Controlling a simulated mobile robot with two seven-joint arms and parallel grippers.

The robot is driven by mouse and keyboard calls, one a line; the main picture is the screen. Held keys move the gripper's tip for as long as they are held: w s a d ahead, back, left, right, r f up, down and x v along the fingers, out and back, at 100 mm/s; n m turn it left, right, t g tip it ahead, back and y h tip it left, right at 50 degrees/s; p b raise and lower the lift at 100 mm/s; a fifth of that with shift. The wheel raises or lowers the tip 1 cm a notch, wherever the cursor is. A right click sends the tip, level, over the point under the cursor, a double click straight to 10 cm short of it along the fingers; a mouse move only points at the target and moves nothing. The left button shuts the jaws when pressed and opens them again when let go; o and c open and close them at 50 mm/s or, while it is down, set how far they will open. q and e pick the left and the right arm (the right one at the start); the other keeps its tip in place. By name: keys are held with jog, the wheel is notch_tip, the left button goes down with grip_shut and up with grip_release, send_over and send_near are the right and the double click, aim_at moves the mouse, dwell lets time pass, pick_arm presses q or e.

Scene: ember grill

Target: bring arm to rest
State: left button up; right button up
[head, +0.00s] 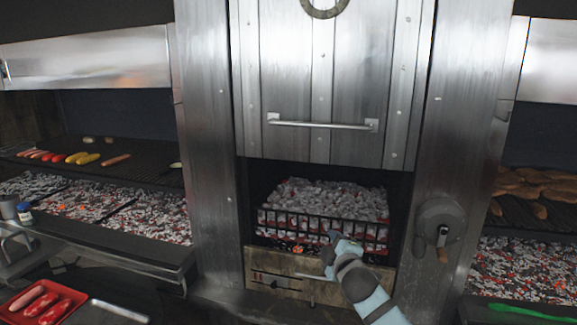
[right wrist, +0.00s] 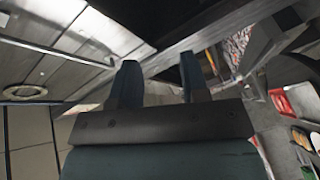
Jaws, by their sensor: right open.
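My right gripper (head: 332,258) reaches in from the lower right, in front of the lower part of the central firebox. Its light blue-grey arm (head: 372,300) shows behind it. In the right wrist view the two dark fingers (right wrist: 159,82) stand apart with nothing between them, so the gripper is open and empty. Whether it touches the firebox front cannot be told. My left gripper is in neither view.
A metal door (head: 320,90) with a horizontal handle is raised above the firebox, and glowing coals (head: 320,200) lie behind a black grate. A crank wheel (head: 438,225) is on the right post. A red tray (head: 40,302) with sausages is at lower left, green tongs (head: 530,314) at lower right.

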jog(key=s+d+f+m+g, duration=0.2)
jog(key=s+f+m, duration=0.2)
jog(key=s+f, duration=0.95)
jog(key=s+d+f+m+g, duration=0.1)
jog(key=s+d+f+m, duration=0.1)
jog(key=s+f, duration=0.3)
jog(key=s+d+f+m+g, duration=0.1)
jog(key=s+f+m, duration=0.3)
jog(key=s, duration=1)
jog(key=s+d+f+m+g, duration=0.1)
jog(key=s+d+f+m, duration=0.1)
jog(key=s+f, duration=0.5)
jog(key=s+d, duration=0.1)
jog(key=s, duration=0.2)
jog(key=shift+s+f+m+g+p, duration=0.15)
jog(key=shift+f+m+g+p, duration=0.15)
jog(key=shift+m+g, duration=0.1)
